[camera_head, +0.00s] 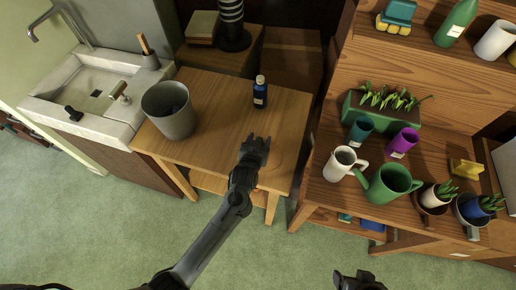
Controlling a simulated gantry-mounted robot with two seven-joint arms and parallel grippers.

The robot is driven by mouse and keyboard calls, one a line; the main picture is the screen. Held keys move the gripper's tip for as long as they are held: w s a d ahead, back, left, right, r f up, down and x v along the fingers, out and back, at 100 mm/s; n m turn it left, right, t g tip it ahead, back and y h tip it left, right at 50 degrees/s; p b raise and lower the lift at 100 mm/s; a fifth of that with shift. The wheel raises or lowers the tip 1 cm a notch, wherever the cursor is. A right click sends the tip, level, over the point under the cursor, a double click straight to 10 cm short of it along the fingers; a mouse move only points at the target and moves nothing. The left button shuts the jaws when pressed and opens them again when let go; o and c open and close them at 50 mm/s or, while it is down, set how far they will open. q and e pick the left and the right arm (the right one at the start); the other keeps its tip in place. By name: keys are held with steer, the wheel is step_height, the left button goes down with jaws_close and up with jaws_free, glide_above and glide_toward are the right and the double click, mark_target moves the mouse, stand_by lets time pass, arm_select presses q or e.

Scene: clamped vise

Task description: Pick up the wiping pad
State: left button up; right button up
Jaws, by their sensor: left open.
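My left gripper (256,143) is open and empty, above the front right part of the wooden table (215,98). I cannot clearly make out a wiping pad. A small yellow item (466,168) lies on the right bench, and its shape is too small to tell. A blue item (373,223) is partly hidden on the shelf under that bench. My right gripper (358,280) is at the bottom edge, dark and partly cut off, with its fingers unclear.
A grey bin (169,110) stands on the table's left, beside the sink (90,92). The table's middle is clear.

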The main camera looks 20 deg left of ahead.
arm_select(q)
jaws_close()
steer(key=shift+r, duration=0.15)
